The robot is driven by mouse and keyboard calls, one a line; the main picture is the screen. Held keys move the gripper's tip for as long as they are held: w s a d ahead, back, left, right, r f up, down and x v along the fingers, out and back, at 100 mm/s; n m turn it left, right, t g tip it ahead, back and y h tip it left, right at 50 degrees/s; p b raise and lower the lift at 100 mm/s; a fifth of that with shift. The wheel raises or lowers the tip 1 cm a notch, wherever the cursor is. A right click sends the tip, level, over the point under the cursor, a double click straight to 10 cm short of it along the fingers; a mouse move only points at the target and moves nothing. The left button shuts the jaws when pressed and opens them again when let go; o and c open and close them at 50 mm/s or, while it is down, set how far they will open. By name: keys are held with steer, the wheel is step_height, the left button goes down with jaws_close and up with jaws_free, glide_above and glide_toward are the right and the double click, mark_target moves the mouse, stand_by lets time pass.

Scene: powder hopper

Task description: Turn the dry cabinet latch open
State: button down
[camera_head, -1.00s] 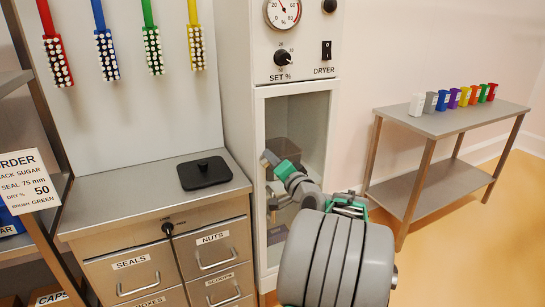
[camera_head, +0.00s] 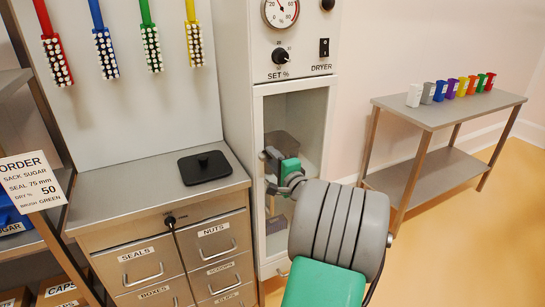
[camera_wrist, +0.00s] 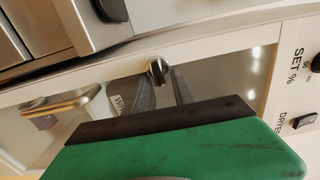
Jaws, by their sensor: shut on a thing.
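The dry cabinet (camera_head: 240,110) is a tall pale unit with a glass-panelled door (camera_head: 308,112). Its latch (camera_wrist: 157,72) is a small metallic knob on the pale door-side frame in the wrist view. My gripper (camera_wrist: 163,90), green-bodied with dark fingers, reaches this knob and is shut on it. In the head view my gripper (camera_head: 270,170) is at the door's left edge. There the fingers and arm hide the latch, and I cannot make out its turn angle. The door looks closed.
The dryer knob and switch (camera_head: 324,47) are above the door. A side table (camera_head: 440,112) with several coloured containers stands right. The floor between is clear.

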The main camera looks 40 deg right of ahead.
stand_by(0.3)
steer(key=c, duration=1.4)
jaws_free()
steer(key=v, duration=0.7)
steer(key=shift+s+a+b, duration=0.2)
steer(key=shift+s+b, duration=0.15)
steer(key=shift+s, duration=0.05)
